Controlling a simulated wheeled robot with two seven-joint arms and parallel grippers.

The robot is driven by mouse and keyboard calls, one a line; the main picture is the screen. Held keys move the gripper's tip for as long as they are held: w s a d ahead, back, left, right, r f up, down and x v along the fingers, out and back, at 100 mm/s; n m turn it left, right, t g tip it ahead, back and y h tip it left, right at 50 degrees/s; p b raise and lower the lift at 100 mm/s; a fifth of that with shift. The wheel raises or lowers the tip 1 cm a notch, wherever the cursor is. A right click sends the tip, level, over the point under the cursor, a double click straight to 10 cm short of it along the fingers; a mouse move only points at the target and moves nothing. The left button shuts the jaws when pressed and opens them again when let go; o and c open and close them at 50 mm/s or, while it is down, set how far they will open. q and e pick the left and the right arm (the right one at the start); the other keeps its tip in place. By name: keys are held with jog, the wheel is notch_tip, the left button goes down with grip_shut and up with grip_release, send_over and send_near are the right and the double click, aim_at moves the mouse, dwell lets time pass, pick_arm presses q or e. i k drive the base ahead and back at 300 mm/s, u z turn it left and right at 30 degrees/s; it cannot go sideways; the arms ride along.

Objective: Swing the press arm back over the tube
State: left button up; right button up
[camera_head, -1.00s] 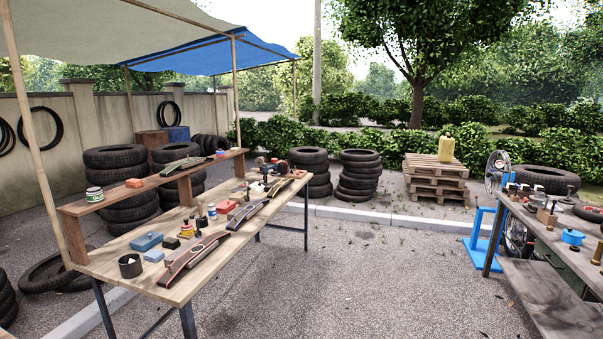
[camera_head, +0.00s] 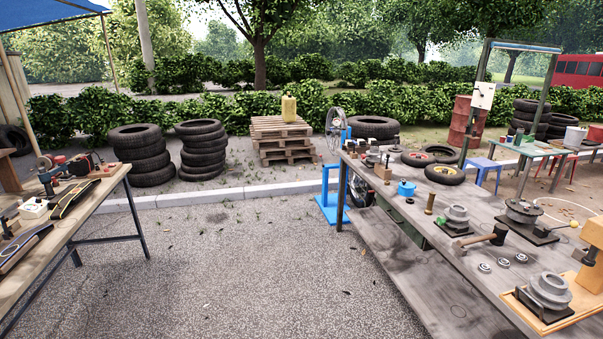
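Neither of my grippers is in view. No press arm over a tube can be made out for certain. A grey round metal device (camera_head: 523,213) with a dark base sits on the right workbench, with a thin rod ending in a yellow knob near it. At the right edge, an orange stand (camera_head: 592,262), cut off by the frame, rises beside a grey stepped metal part (camera_head: 549,290) on a wooden base.
The grey right workbench (camera_head: 395,213) also carries a hammer (camera_head: 480,238), a blue pot (camera_head: 406,188) and another grey metal part (camera_head: 456,217). A wooden table (camera_head: 85,210) with tools stands left. Open asphalt (camera_head: 240,270) lies between. Pallets (camera_head: 281,140) and tyre stacks (camera_head: 203,150) stand behind.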

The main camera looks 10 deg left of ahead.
aim_at(61, 168)
jog(key=z, duration=0.1)
jog(key=i, duration=2.25)
jog(key=u, duration=0.8)
jog(key=i, duration=1.05)
jog(key=u, duration=1.75)
jog(key=i, duration=2.3)
jog(key=u, duration=0.45)
